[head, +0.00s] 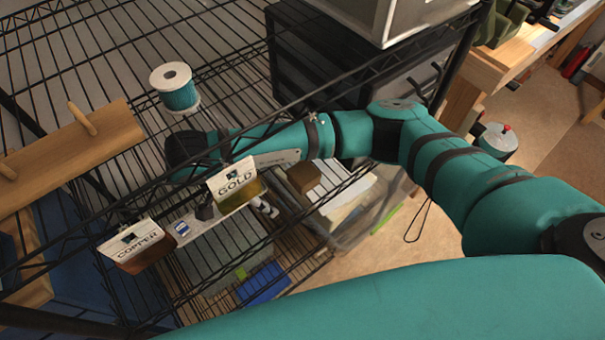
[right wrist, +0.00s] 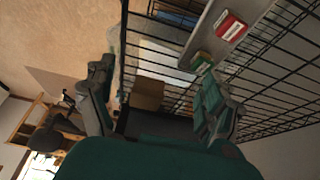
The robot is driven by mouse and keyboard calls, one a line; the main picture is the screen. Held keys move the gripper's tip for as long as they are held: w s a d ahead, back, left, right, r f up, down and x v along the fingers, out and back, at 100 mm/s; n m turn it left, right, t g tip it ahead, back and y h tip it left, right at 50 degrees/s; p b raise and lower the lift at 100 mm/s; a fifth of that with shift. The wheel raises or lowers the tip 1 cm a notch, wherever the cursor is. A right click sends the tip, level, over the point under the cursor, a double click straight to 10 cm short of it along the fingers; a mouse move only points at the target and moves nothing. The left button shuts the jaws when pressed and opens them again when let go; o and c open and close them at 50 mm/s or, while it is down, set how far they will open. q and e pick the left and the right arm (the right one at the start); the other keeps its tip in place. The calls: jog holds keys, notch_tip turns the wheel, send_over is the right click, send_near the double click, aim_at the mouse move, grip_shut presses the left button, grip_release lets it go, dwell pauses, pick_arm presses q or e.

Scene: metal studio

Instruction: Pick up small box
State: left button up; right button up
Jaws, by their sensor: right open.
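A small brown box (head: 303,178) rests in the head view on white papers, inside a clear bin beyond the wire shelf. In the right wrist view a brown box (right wrist: 147,95) lies ahead, between the lines of the two fingers and apart from them. My right gripper (right wrist: 157,82) is open and empty there, its teal fingers spread wide. In the head view my right arm reaches left across the wire shelving; its fingers are hidden or unclear behind the shelf and signs. My left gripper is not in view.
Wire shelving (head: 100,60) surrounds the arm's end. A teal spool (head: 176,88) stands close by. Boxes marked GOLD (head: 236,182) and COPPER (head: 138,245) line the shelf edge. The right wrist view shows a grey strip with a red box (right wrist: 230,26) and a green box (right wrist: 201,60).

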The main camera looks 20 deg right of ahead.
aim_at(299, 176)
jog(key=d, duration=0.2)
jog(key=w+d, duration=0.1)
jog(key=d, duration=0.1)
jog(key=w+d+p, duration=0.1)
jog(key=d, duration=0.1)
jog(key=shift+w+d, duration=0.1)
jog(key=shift+d, duration=0.25)
jog(key=shift+w+d, duration=0.35)
jog(key=shift+d, duration=0.4)
jog(key=x, duration=0.5)
jog(key=shift+d+p, duration=0.2)
jog(key=shift+p, duration=0.2)
jog(key=shift+c, duration=0.4)
jog(key=c, duration=1)
